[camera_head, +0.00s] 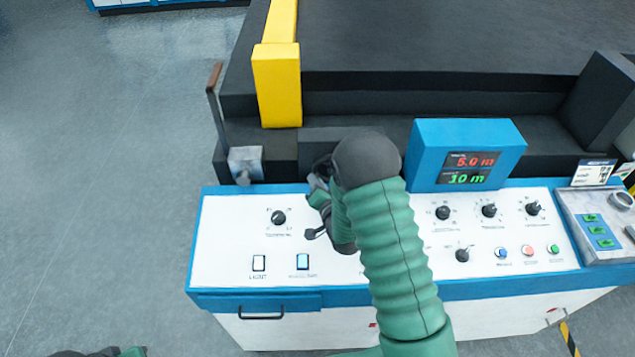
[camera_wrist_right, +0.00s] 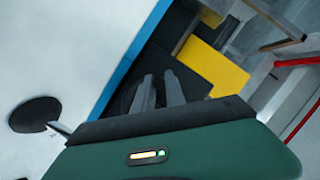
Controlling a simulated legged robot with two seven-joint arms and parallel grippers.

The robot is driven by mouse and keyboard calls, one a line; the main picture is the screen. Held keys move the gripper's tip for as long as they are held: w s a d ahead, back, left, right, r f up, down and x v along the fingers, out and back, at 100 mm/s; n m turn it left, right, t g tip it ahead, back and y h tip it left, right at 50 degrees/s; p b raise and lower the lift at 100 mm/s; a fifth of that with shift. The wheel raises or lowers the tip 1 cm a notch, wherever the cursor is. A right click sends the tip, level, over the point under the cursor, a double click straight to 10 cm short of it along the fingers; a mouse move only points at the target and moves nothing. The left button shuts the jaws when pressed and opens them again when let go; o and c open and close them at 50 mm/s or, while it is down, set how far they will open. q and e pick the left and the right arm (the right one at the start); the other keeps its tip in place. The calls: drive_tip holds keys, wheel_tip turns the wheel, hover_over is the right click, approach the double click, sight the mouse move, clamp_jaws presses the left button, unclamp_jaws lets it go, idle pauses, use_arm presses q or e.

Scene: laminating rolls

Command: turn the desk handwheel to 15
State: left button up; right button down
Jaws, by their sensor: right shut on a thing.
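The desk handwheel is mostly hidden behind my right gripper and arm. A dark rounded part on a thin stem (camera_head: 313,234), seemingly part of it, shows just below the gripper; it also shows at the left of the wrist view (camera_wrist_right: 35,114). My right gripper (camera_head: 318,185) is low over the white panel, left of the display. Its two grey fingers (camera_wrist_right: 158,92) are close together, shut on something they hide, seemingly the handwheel. The blue display box (camera_head: 468,155) reads 5.0 m in red and 10 m in green. Only a sliver of my left arm shows, bottom left.
The white control panel (camera_head: 230,235) carries several knobs and buttons. A lever (camera_head: 216,105) stands at its back left, near a yellow block (camera_head: 277,85). Dark machine parts lie behind. A smaller switch box (camera_head: 600,225) is at the right. Open floor lies left.

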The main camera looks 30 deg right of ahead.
drive_tip(key=f+n, duration=0.1)
drive_tip(key=n+g+b, duration=0.1)
drive_tip(key=f+n+h+b, duration=0.1)
drive_tip(key=shift+s+a+f+g, duration=0.1)
drive_tip(key=shift+s+f+g, duration=0.15)
drive_tip(key=shift+f+g, duration=0.05)
drive_tip(key=shift+s+d+f+n+g+h+b, duration=0.1)
drive_tip(key=shift+d+f+n+g+h+b, duration=0.15)
drive_tip(key=shift+n, duration=0.3)
drive_tip(key=shift+s+f+n+g+h+b, duration=0.1)
drive_tip(key=shift+f+n+g+h+b, duration=0.1)
drive_tip(key=shift+n+h, duration=0.25)
drive_tip(key=shift+s+d+f+n+h, duration=0.2)
drive_tip(key=shift+d+f+n+h, duration=0.15)
drive_tip(key=shift+n, duration=0.45)
drive_tip(key=shift+s+d+f+n+g+h, duration=0.1)
drive_tip(key=shift+s+d+n+g+h, duration=0.1)
drive_tip(key=shift+d+n+g+h, duration=0.25)
drive_tip(key=shift+s+d+f+n+g+h, duration=0.1)
drive_tip(key=shift+s+n+h, duration=0.15)
drive_tip(key=shift+n, duration=0.4)
drive_tip(key=shift+s+d+n+g+h, duration=0.3)
drive_tip(key=shift+d+n+h, duration=0.35)
drive_tip(key=shift+n, duration=0.25)
drive_tip(key=c, duration=1.4)
unclamp_jaws()
drive_tip(key=shift+d, duration=0.1)
drive_tip(key=shift+c, duration=0.2)
drive_tip(key=shift+o, duration=0.3)
drive_tip(key=shift+s+r, duration=0.1)
